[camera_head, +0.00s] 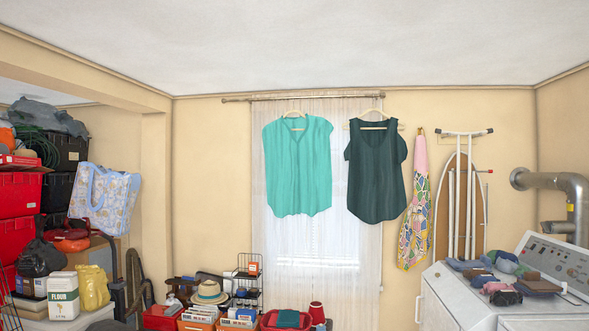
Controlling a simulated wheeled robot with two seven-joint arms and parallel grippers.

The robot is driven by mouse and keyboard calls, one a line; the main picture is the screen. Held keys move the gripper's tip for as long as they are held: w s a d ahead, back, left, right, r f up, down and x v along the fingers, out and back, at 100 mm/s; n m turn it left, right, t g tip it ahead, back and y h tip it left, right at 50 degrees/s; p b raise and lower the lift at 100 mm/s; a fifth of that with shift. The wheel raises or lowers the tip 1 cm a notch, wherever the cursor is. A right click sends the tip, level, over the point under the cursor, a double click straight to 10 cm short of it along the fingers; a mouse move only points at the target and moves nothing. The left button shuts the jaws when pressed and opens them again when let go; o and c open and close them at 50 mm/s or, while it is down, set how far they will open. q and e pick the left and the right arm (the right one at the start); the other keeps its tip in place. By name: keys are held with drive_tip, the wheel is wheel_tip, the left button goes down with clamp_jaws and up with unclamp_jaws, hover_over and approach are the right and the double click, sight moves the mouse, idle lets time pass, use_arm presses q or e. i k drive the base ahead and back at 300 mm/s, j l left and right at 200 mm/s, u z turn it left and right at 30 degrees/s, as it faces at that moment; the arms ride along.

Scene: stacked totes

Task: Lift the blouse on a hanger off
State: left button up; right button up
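Two blouses hang on hangers from a rod (300,97) above the window, on the far wall. The left one is a turquoise blouse (297,168) on a pale hanger (294,113). The right one is a dark green blouse (375,172), also on a pale hanger (373,113). The two hang side by side with a gap between them. Both hang freely, well above the floor. Neither of my grippers shows in this view.
Red and black totes (18,195) are stacked at the left. A washer or dryer (470,295) with folded clothes on it stands at the right. An ironing board (461,195) and a patterned apron (416,215) hang on the wall. Boxes and a straw hat (209,292) crowd the floor below.

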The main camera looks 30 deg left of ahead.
sight(297, 150)
drive_tip(key=i+j+u, duration=0.25)
drive_tip(key=i, duration=0.2)
drive_tip(key=i+j+u, duration=0.3)
drive_tip(key=i, duration=0.8)
drive_tip(key=i+u, duration=0.25)
drive_tip(key=i, duration=0.9)
